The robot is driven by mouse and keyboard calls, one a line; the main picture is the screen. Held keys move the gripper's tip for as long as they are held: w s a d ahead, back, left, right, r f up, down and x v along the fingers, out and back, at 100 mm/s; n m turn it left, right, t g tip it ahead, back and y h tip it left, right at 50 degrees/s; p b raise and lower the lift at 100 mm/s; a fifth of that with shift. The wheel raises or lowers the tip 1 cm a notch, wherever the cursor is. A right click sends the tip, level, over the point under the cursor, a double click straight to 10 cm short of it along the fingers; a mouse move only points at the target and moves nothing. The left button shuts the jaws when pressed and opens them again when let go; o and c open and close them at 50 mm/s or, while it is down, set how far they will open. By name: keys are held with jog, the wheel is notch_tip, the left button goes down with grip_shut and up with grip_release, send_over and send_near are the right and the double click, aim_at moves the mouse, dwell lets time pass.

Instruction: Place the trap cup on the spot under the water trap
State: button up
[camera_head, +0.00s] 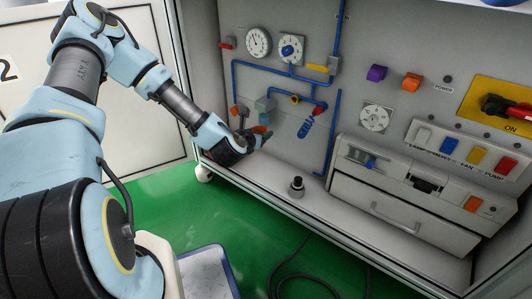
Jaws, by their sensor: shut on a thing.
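My gripper (257,136) is at the back wall of the cabinet, low on the left, just below a grey box-shaped fitting (264,104) on the blue pipes. That fitting may be the water trap. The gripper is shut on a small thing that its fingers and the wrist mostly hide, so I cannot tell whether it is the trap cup. The spot under the trap cannot be made out behind my wrist. A small dark-topped piece with a grey round base (297,187) stands upright on the cabinet floor, right of and nearer than the gripper.
A vertical blue pipe (333,135) runs down the wall. A grey drawer unit (400,204) fills the right side. The light cabinet floor (272,172) is clear around the dark-topped piece. A black cable (285,262) lies on the green floor.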

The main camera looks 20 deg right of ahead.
jog(key=a+f+m+g+h, duration=0.1)
jog(key=a+f+m+g, duration=0.1)
jog(key=a+f, duration=0.4)
jog(key=m+g+h+b, duration=0.2)
jog(key=b, duration=0.4)
send_near(270, 150)
jog(key=w+d, duration=0.1)
jog(key=d, duration=0.2)
jog(key=w+d, duration=0.1)
jog(key=d, duration=0.1)
jog(key=shift+w+d+r, duration=0.15)
jog(key=shift+w+r, duration=0.15)
jog(key=shift+r, duration=0.1)
jog(key=shift+f+t+b, duration=0.3)
jog(key=shift+f+b, duration=0.95)
jog(key=shift+f, duration=0.35)
jog(key=shift+f, duration=0.2)
jog(key=o, duration=1.3)
jog(key=shift+o, duration=0.2)
jog(key=shift+r, duration=0.15)
